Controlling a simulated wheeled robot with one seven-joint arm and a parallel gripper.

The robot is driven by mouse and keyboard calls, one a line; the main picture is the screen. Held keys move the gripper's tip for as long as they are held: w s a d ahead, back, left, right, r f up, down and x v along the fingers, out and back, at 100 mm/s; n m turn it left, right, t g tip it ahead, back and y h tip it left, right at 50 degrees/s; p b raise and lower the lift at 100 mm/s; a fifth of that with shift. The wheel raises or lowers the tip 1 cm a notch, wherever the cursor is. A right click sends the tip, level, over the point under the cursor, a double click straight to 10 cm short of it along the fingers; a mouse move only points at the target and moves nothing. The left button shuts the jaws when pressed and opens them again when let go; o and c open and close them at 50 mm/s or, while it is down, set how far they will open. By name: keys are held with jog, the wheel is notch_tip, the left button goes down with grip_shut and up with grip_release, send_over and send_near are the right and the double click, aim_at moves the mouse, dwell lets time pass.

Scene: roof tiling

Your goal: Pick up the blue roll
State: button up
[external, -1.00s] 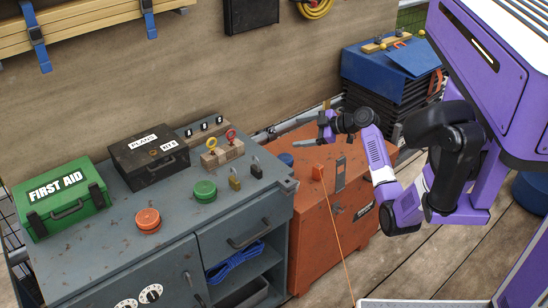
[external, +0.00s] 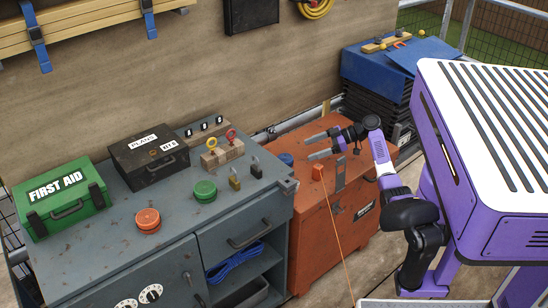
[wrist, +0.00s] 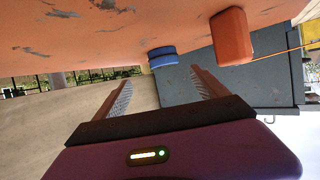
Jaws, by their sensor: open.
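The blue roll (external: 286,160) is a small, short cylinder on top of the rusty orange chest (external: 310,225), near its left end beside the grey cabinet. It also shows in the wrist view (wrist: 163,57), ahead of my fingers and between their lines, against the orange surface at the top of that picture. My gripper (external: 310,147) is open and empty above the chest, with its fingers pointing left toward the roll. It is apart from the roll, a short distance to its right.
An orange block (external: 317,172) with a string stands on the chest close to the roll; it also shows in the wrist view (wrist: 231,36). A grey metal piece (external: 340,174) is at the chest's front. The grey cabinet (external: 110,238) carries boxes, a green roll (external: 205,190) and an orange roll (external: 148,219).

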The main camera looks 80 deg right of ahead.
aim_at(286, 157)
jog(key=b+x, duration=0.1)
jog(key=x, duration=0.5)
jog(key=shift+b, duration=0.35)
jog(key=b+x, duration=0.1)
jog(key=x, duration=0.1)
jog(key=b+x, duration=0.1)
jog(key=x, duration=0.1)
jog(key=shift+w+a, duration=0.3)
jog(key=shift+a, duration=0.15)
jog(key=shift+w, duration=0.5)
jog(key=c, duration=1.6)
jog(key=shift+o, duration=0.2)
jog(key=shift+r, duration=0.1)
